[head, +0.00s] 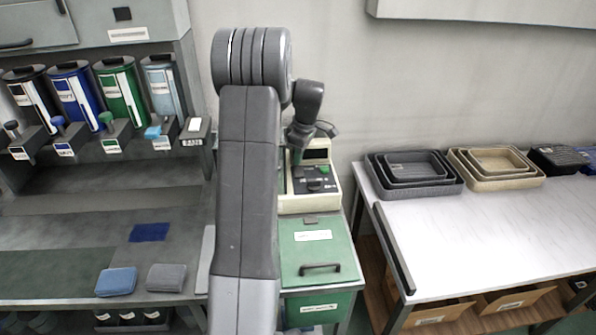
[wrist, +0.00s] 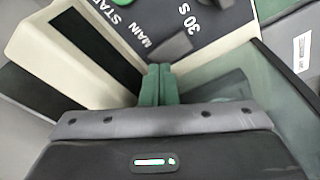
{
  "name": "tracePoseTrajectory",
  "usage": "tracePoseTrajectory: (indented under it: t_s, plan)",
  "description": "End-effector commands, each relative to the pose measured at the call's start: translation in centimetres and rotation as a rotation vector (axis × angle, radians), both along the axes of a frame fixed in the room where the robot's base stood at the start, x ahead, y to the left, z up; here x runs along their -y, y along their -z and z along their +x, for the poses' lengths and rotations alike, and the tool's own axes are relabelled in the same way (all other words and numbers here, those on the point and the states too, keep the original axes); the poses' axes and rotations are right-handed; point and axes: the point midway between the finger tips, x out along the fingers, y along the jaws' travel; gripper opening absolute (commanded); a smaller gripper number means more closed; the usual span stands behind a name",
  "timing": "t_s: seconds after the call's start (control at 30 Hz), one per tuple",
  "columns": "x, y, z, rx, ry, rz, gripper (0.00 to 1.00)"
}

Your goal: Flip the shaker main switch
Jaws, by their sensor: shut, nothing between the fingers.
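The shaker control box (head: 308,205) is cream with a black top panel, behind the green cabinet in the head view. In the wrist view its panel (wrist: 215,20) shows the printed words MAIN, START and 30 S. A dark grey switch (wrist: 172,46) sits beside MAIN; its flip position is not clear. My gripper (wrist: 157,72) has green fingers pressed together with nothing between them. The fingertips appear just short of the switch in the wrist view; I cannot tell whether they touch. In the head view my gripper (head: 297,157) is over the box's left side, partly hidden by my arm.
A green cabinet (head: 345,250) with a dark handle stands in front of the box. A dispenser rack (head: 100,160) is at left. A white table (head: 450,230) at right holds nested grey trays (head: 375,180) and beige trays (head: 535,182). The table's middle is clear.

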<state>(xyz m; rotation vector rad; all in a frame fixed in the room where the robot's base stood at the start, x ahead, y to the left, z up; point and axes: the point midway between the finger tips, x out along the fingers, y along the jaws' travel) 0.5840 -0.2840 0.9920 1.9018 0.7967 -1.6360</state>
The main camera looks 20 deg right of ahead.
Motion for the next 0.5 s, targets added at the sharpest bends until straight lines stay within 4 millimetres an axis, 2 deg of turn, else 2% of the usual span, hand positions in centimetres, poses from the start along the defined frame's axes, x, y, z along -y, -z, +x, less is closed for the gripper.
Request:
tracePoseTrajectory:
  t_s: [0.5]
  plan:
    - [-0.01,0.87,-0.01,0.0,0.0,0.0,0.0]
